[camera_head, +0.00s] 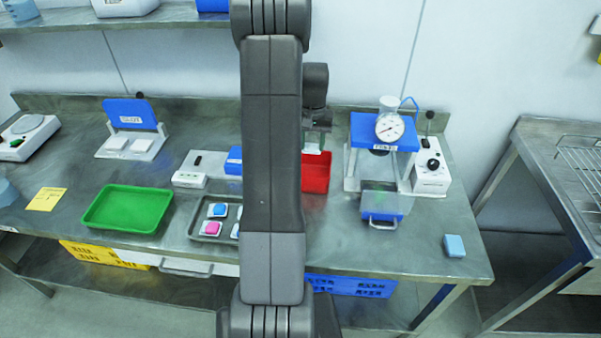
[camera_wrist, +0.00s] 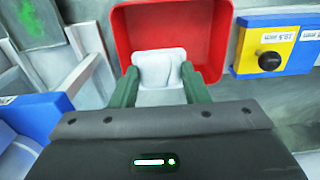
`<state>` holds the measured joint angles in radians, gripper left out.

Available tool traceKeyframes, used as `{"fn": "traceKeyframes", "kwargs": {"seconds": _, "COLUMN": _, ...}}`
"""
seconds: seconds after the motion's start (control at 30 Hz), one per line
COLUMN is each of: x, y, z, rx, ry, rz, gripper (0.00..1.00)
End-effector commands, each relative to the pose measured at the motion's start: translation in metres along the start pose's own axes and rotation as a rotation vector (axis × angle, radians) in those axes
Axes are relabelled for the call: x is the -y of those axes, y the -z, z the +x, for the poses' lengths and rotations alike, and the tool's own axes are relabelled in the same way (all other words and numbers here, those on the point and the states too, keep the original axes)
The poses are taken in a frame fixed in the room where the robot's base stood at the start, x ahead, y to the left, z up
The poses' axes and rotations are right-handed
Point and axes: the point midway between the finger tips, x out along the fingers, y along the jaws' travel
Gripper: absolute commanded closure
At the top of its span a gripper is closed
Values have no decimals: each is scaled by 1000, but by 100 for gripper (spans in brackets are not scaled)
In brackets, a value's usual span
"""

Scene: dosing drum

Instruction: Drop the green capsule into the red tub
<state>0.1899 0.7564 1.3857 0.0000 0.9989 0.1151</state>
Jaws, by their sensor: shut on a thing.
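The red tub (camera_head: 316,176) stands on the steel bench, partly hidden behind my arm in the head view. In the wrist view the red tub (camera_wrist: 205,35) lies just beyond my fingertips. My gripper (camera_wrist: 159,74) has green fingers and is shut on a pale grey-white thing (camera_wrist: 160,62), which shows against the tub's inside. In the head view my gripper (camera_head: 316,128) is above the tub's back part. I cannot make out a green capsule in either view; the held thing looks whitish, not green.
A green tray (camera_head: 127,209) and a grey tray (camera_head: 211,229) with small coloured pieces lie left of the tub. A blue-topped press with a dial gauge (camera_head: 389,127) stands to its right. A light blue block (camera_head: 454,246) lies near the right front corner.

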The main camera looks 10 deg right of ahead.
Motion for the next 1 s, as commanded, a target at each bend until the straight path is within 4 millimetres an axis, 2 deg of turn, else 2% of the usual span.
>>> {"fn": "traceKeyframes", "kwargs": {"seconds": 0.2, "x": 0, "y": -1, "z": 29, "rx": 2, "ry": 0, "rz": -1, "gripper": 79}}
{"fn": "traceKeyframes", "kwargs": {"seconds": 0.4, "x": 0, "y": -1, "z": 48, "rx": 2, "ry": 0, "rz": -1, "gripper": 79}}
{"fn": "traceKeyframes", "kwargs": {"seconds": 0.73, "x": 0, "y": -1, "z": 50, "rx": 1, "ry": 0, "rz": -1, "gripper": 79}}
{"fn": "traceKeyframes", "kwargs": {"seconds": 0.77, "x": 0, "y": -1, "z": 50, "rx": 1, "ry": 0, "rz": -1, "gripper": 53}}
{"fn": "traceKeyframes", "kwargs": {"seconds": 0.87, "x": 0, "y": 0, "z": 50, "rx": 1, "ry": 0, "rz": -1, "gripper": 33}}
{"fn": "traceKeyframes", "kwargs": {"seconds": 1.0, "x": 0, "y": 0, "z": 50, "rx": 1, "ry": 0, "rz": -1, "gripper": 33}}
